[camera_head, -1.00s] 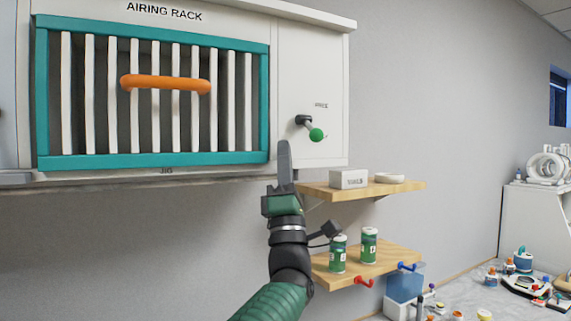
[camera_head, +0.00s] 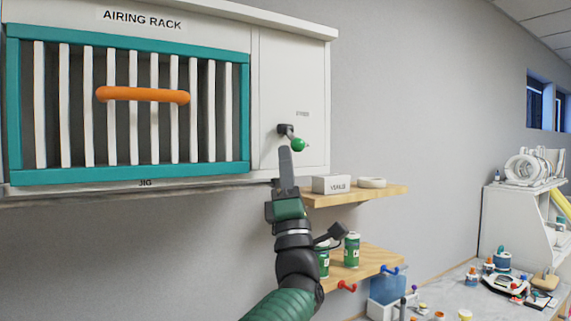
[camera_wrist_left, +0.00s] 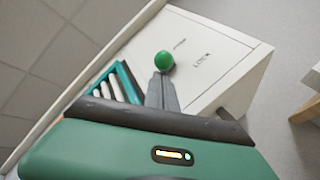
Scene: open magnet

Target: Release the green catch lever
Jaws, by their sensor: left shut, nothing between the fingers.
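The green catch lever (camera_head: 299,144) has a green ball knob on a dark pivot, on the white panel right of the teal-framed airing rack (camera_head: 245,115). My left gripper (camera_head: 285,153) is shut and empty, its fingertips pointing up just below and left of the knob. In the left wrist view the green knob (camera_wrist_left: 164,61) is just beyond the tips of my left gripper (camera_wrist_left: 161,77). I cannot tell whether they touch. The lever's arm is mostly hidden there. My right gripper is not in view.
An orange handle (camera_head: 143,95) crosses the rack's white bars. Below right, an upper wooden shelf (camera_head: 390,190) holds a white box (camera_head: 331,184) and a roll (camera_head: 372,183). A lower shelf (camera_head: 375,258) holds green cans (camera_head: 352,250). A cluttered bench stands at right.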

